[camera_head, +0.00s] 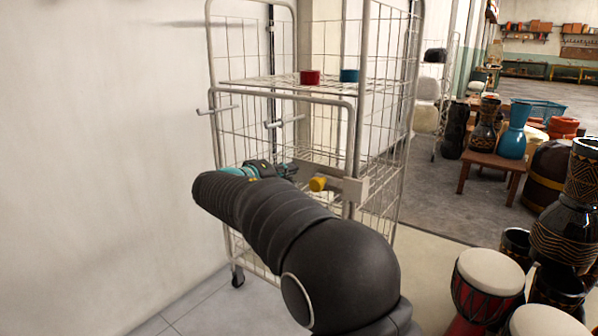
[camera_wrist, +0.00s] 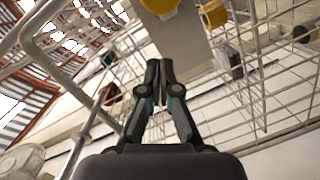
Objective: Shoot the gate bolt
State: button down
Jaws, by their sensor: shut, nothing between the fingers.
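The gate bolt shows as a yellow knob (camera_head: 318,184) on a pale metal plate (camera_head: 352,190) at the right side of the cage trolley's half-height gate (camera_head: 300,95). In the wrist view a yellow knob (camera_wrist: 160,5) is cut by the top edge, on the grey plate (camera_wrist: 180,40). Another yellow piece (camera_wrist: 214,15) sits to its right; I cannot tell how it joins. My gripper (camera_head: 288,168) is to the left of the knob, partly hidden by my arm. In the wrist view my gripper's fingertips (camera_wrist: 160,70) are together and empty, below the knob in the picture.
The wire cage trolley (camera_head: 412,75) stands by a white wall (camera_head: 100,130). A red pot (camera_head: 310,77) and a blue pot (camera_head: 349,75) sit on its shelf. Several drums, one red (camera_head: 485,285), crowd the lower right. Wire mesh closely surrounds the gripper.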

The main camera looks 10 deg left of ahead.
jog(key=v, duration=1)
jog(key=s+d+f+n+g+y, duration=0.1)
jog(key=s+f+n+g+y, duration=0.25)
jog(key=f, duration=0.85)
jog(key=s+d+f+m+g+y+p, duration=0.1)
jog(key=s+d+g, duration=0.4)
jog(key=d, duration=0.4)
jog(key=s+d+f+g+y+p, duration=0.1)
jog(key=s+d+f+g, duration=0.1)
jog(key=s+d, duration=0.6)
jog(key=s+d+r+m+y+p, duration=0.1)
jog(key=s+d+r+m+p, duration=0.1)
jog(key=s+d+r+m, duration=0.2)
jog(key=s+d+r+m+t+y+p, duration=0.1)
jog(key=s+d+r+m+y+p, duration=0.1)
jog(key=s+d, duration=0.9)
jog(key=d+r+m+p, duration=0.1)
jog(key=d+r+m, duration=0.1)
jog(key=d, duration=0.4)
jog(key=shift+m, duration=0.65)
